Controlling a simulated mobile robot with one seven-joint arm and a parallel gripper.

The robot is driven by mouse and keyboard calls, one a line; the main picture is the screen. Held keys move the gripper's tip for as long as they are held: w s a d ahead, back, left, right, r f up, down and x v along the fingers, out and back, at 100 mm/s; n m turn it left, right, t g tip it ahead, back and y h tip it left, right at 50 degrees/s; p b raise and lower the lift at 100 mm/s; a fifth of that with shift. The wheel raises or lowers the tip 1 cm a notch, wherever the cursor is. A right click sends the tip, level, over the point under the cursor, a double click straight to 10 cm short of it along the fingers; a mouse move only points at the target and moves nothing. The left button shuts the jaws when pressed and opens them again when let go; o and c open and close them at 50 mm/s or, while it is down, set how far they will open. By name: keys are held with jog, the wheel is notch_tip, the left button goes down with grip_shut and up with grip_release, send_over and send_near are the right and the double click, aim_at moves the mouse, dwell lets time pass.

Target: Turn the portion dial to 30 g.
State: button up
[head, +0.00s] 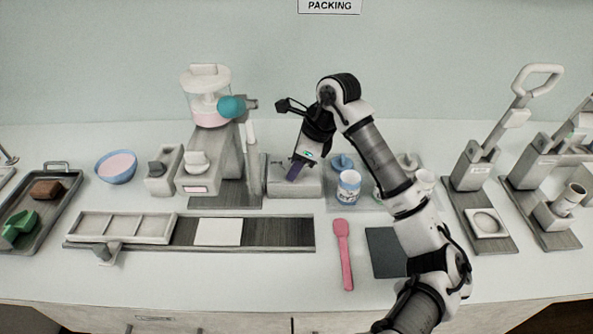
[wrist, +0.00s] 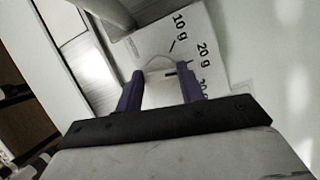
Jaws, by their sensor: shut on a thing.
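The portion dial (wrist: 160,66) is a pale knob on a light plate (wrist: 150,38) printed "10 g", "20 g" and a partly cut-off third label that looks like 30 g. My gripper (wrist: 160,88) has its two purple fingers shut around the knob, one on each side. A small dark mark shows on the knob near the right finger, roughly toward the 20 g side; its exact setting is hard to tell. In the head view my gripper (head: 293,172) reaches down onto a low grey box (head: 310,186), and it hides the dial there.
Left of the box stands a mill with a clear hopper (head: 207,105) and a teal knob (head: 231,106). A blue-and-white cup (head: 349,187) stands close on the right. A pink spatula (head: 343,250) lies in front, and a dark rail with a white card (head: 218,232) runs front left.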

jog(key=m+b, duration=0.1)
jog(key=b, duration=0.1)
jog(key=m+t+b, duration=0.1)
jog(key=b, duration=0.1)
jog(key=m+b, duration=0.2)
jog(key=shift+s+f+t+h, duration=0.1)
jog(key=shift+f+t+h, duration=0.2)
jog(key=m+b, duration=0.2)
jog(key=b, duration=0.1)
jog(key=shift+a+r+m+t+h, duration=0.1)
jog(key=shift+r+m+t+h, duration=0.2)
jog(key=shift+m+t, duration=0.1)
jog(key=o, duration=1)
jog(key=shift+s+r, duration=0.1)
jog(key=b+v, duration=0.2)
jog(key=v, duration=1.1)
jog(key=shift+r, duration=0.3)
jog(key=shift+s, duration=0.15)
